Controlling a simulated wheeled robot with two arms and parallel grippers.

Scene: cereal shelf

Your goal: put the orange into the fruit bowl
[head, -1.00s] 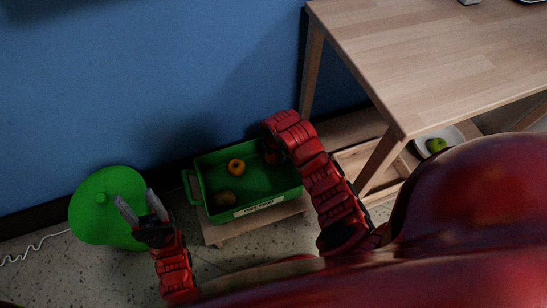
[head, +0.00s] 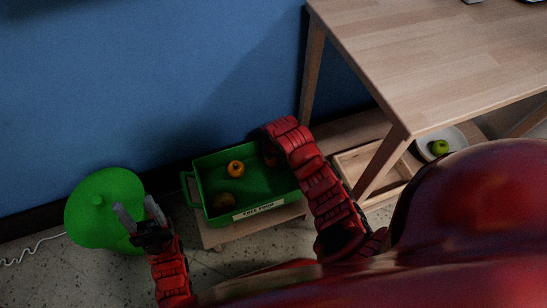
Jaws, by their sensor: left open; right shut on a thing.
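An orange-coloured round fruit (head: 235,168), possibly the orange, lies in the green crate (head: 187,190). A second reddish-orange fruit (head: 271,158) shows at the crate's far right, partly hidden by my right arm. My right arm reaches over the crate's right side; its gripper is hidden behind the wrist. A white dish (head: 424,142), likely the fruit bowl, holds a green apple under the table at the right; my body partly covers that area. My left gripper (head: 136,214) is open and empty, left of the crate, in front of a green round object.
The crate sits on a low wooden stand (head: 235,233). The green round object (head: 98,200) stands by the blue wall. A wooden table (head: 440,60) and a wooden tray (head: 347,160) are at the right.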

